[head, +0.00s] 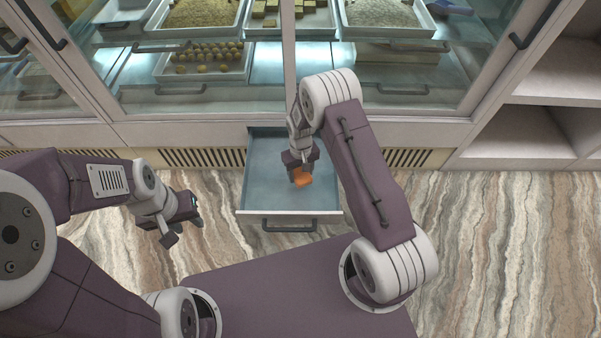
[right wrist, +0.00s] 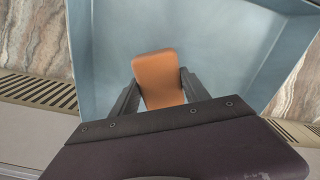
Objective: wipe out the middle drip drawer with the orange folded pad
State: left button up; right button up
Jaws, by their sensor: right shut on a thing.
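The middle drip drawer (head: 262,185) is pulled out below the glass counter. It is a shallow blue-grey tray with a dark handle on its front. My right gripper (head: 301,173) reaches down into it and is shut on the orange folded pad (head: 303,181). The right wrist view shows the pad (right wrist: 158,78) between the two dark fingers, over the drawer's floor (right wrist: 205,35). I cannot tell whether the pad touches the floor. My left gripper (head: 185,226) is empty, in front and to the left of the drawer. Its fingers look apart.
The glass display case (head: 220,95) stands behind the drawer, with trays of sweets (head: 205,62) inside. Vent grilles (head: 205,158) flank the drawer. Open shelves (head: 545,75) stand at the right. The striped stone floor (head: 480,230) is clear on the right.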

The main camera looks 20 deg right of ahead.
aim_at(300, 172)
jog(key=shift+r+p, duration=1.4)
jog(key=shift+r, duration=0.45)
